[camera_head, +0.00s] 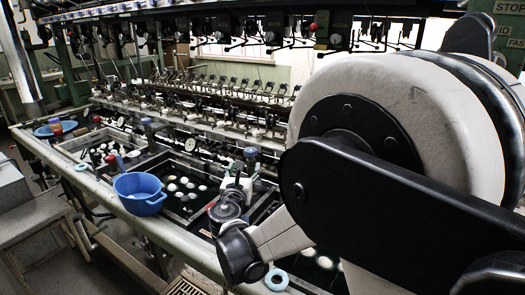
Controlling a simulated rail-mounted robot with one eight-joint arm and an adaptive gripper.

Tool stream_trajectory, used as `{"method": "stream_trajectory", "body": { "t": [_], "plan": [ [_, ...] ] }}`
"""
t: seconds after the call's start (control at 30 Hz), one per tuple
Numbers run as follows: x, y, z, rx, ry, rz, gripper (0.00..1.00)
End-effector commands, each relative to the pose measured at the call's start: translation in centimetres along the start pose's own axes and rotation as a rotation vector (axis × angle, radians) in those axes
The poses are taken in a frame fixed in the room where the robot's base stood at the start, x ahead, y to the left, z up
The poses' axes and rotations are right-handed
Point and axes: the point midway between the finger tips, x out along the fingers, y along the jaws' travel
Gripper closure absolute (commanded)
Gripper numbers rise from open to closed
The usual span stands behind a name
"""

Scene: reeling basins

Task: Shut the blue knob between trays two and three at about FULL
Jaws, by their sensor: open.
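A blue knob (250,153) stands at the back of the divider to the right of the middle tray (165,208), which holds dark water and several white cocoons. Another blue knob (146,121) stands farther left, at the divider beside the left tray (85,142). The right tray is mostly hidden behind my arm. My gripper (240,171) is small in view, pointing up close to the nearer blue knob. It is open. I cannot tell whether it touches the knob, and the knob's markings are too small to read.
A blue plastic bowl (140,194) sits on the front rail. A shallow blue basin (55,129) holding an orange cup lies at the far left. Pale blue rings (276,279) rest along the rail. Reeling machinery fills the back. My large arm blocks the right side.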

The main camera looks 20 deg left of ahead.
Motion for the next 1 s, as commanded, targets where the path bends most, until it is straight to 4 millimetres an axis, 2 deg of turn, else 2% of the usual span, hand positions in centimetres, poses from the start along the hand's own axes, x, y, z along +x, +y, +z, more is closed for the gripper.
{"method": "stream_trajectory", "body": {
  "t": [0.3, 0.53, 0.73, 1.0],
  "plan": [
    [6.0, -0.2, 0.0, 0.002, 0.001, -0.004, 0.46],
    [9.8, -0.2, 0.0, 0.003, 0.001, -0.003, 0.46],
    [11.5, -0.1, 0.0, 0.003, 0.001, -0.002, 0.46],
    [11.9, -0.1, 0.0, 0.003, 0.001, -0.002, 0.46]
  ]
}}
